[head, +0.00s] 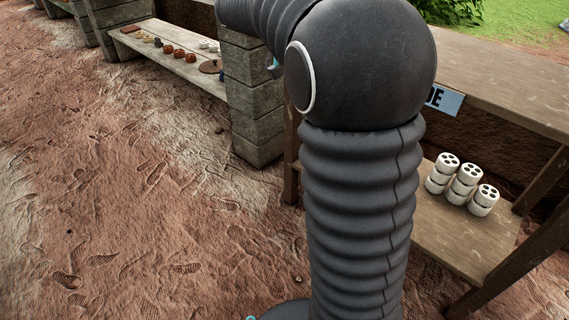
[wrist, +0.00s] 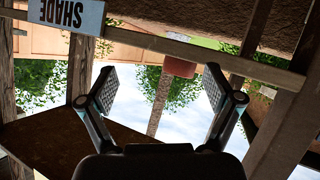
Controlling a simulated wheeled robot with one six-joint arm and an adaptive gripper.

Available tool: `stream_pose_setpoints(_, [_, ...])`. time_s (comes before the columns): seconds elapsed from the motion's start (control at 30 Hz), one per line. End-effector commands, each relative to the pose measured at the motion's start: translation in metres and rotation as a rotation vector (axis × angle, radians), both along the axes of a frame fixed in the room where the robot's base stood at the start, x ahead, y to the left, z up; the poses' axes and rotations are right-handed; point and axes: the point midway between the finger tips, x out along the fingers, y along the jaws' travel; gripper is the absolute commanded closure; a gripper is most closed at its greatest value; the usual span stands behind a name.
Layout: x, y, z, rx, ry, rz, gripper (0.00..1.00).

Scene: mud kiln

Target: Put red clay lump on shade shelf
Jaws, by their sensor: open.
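The shade shelf (head: 500,85) stands at the right of the head view, its sign partly covered by my arm. In the wrist view, which looks upside down, the SHADE sign (wrist: 68,13) hangs at the upper left. My gripper (wrist: 162,88) is open, its two fingers wide apart with nothing touching them. A blunt reddish thing (wrist: 181,67) shows beyond and between the fingers, against the edge of a board; I cannot tell whether it is the red clay lump. Several orange-red lumps (head: 179,53) sit on a bench at the upper left of the head view. My arm hides the gripper there.
White holed cylinders (head: 463,186) stand in stacks on the shelf's lower board (head: 440,225). The bench (head: 205,75) also holds darker and pale small pieces. A block pillar (head: 256,105) stands between bench and shelf. The trodden clay ground at left is clear.

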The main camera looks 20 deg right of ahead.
Motion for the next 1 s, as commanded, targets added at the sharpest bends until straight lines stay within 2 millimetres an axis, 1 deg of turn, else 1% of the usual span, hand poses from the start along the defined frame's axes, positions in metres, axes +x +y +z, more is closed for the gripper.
stream_pose_setpoints(0.03, [-0.020,0.009,-0.005,0.068,0.045,0.052,0.10])
stream_pose_setpoints(0.17, [-0.061,0.037,-0.026,0.237,0.163,0.214,0.10])
stream_pose_setpoints(0.3, [-0.105,0.071,-0.051,0.395,0.257,0.415,0.10])
stream_pose_setpoints(0.47, [-0.153,0.115,-0.082,0.534,0.320,0.669,0.10])
stream_pose_setpoints(0.6, [-0.192,0.153,-0.107,0.616,0.337,0.900,0.10])
stream_pose_setpoints(0.7, [-0.215,0.178,-0.124,0.647,0.329,1.054,0.10])
stream_pose_setpoints(0.8, [-0.232,0.198,-0.138,0.656,0.313,1.177,0.10])
stream_pose_setpoints(0.9, [-0.243,0.211,-0.147,0.657,0.298,1.262,0.10])
stream_pose_setpoints(1.0, [-0.249,0.218,-0.151,0.654,0.287,1.308,0.10])
